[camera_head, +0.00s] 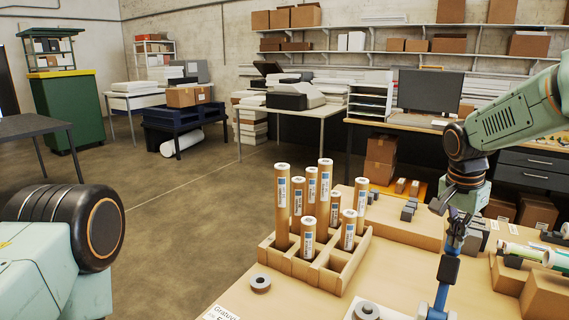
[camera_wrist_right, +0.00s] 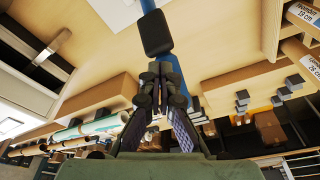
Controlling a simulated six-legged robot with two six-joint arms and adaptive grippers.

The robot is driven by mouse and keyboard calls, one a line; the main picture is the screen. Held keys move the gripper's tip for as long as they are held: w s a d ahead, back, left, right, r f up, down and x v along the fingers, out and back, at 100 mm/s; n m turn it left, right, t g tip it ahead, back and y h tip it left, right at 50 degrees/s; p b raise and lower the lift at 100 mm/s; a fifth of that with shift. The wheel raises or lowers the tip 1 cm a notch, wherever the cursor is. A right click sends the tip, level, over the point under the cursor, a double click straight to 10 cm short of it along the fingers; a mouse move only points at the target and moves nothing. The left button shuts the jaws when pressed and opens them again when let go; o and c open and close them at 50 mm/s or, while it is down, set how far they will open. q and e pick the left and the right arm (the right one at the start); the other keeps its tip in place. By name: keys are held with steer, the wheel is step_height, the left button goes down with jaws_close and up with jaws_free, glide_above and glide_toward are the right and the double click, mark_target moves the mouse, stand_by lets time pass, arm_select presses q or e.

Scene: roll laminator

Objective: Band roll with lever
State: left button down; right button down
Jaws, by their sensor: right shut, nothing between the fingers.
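A blue lever (camera_head: 441,296) with a black sleeve stands at the front right of the table. In the right wrist view the black sleeve (camera_wrist_right: 157,34) is just beyond my fingertips. My right gripper (camera_head: 458,212) is at the lever's upper end, pointing down; it is shut and holds nothing. It also shows in the right wrist view (camera_wrist_right: 160,76). I cannot tell whether the fingers touch the lever. Several brown rolls (camera_head: 283,205) with labels stand upright in a wooden rack (camera_head: 328,281). Only part of my left arm shows; its gripper is out of view.
Light rolls (camera_head: 525,252) lie on a wooden holder at the right. Small grey blocks (camera_head: 408,211) sit on a wooden board behind the rack.

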steer(key=shift+s+f, duration=0.1)
steer(key=shift+f, duration=0.05)
steer(key=shift+s+a, duration=0.55)
steer(key=shift+s, duration=0.2)
step_height(320, 180, up, 8)
steer(key=p, duration=0.6)
stand_by(0.6)
stand_by(0.4)
